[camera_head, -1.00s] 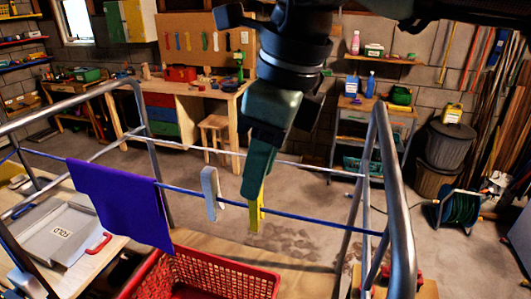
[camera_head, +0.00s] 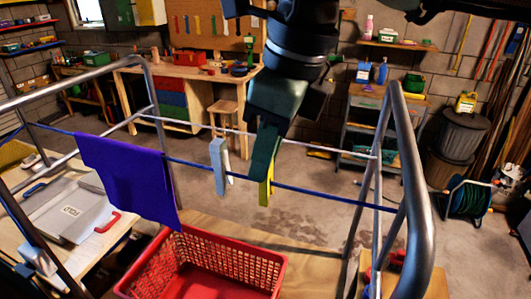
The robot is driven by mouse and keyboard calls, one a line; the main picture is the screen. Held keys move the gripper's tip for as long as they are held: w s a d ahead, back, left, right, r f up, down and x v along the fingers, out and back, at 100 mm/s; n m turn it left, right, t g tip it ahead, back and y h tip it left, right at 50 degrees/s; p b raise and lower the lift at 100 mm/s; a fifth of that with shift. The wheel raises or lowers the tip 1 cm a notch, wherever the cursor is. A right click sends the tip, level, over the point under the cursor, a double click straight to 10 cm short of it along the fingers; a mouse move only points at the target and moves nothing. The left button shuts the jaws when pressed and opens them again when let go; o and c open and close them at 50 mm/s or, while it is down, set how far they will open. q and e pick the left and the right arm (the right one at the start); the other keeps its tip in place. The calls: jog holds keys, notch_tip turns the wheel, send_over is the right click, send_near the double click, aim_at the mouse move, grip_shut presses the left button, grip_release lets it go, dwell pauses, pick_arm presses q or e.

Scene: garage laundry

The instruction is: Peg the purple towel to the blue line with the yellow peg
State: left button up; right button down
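The purple towel (camera_head: 128,180) hangs folded over the blue line (camera_head: 330,195) on the left side of the metal rack. My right gripper (camera_head: 265,168) comes down from the top and is shut on the yellow peg (camera_head: 265,193). The yellow peg is at the blue line, to the right of the towel and apart from it. I cannot tell whether its jaws grip the line. A pale peg (camera_head: 217,165) sits on the line between the towel and the yellow peg. My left gripper is not in view.
A red laundry basket (camera_head: 215,250) stands below the line. The rack's thick metal frame (camera_head: 413,190) rises close on the right. A grey board (camera_head: 70,212) with a red-handled tool lies on a table at the left. The stretch of line right of the yellow peg is clear.

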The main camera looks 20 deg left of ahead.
jog(key=shift+r, duration=0.1)
jog(key=shift+r+p, duration=1.15)
jog(key=shift+r, duration=0.3)
jog(key=shift+r+p, duration=0.6)
jog(key=shift+r, duration=0.6)
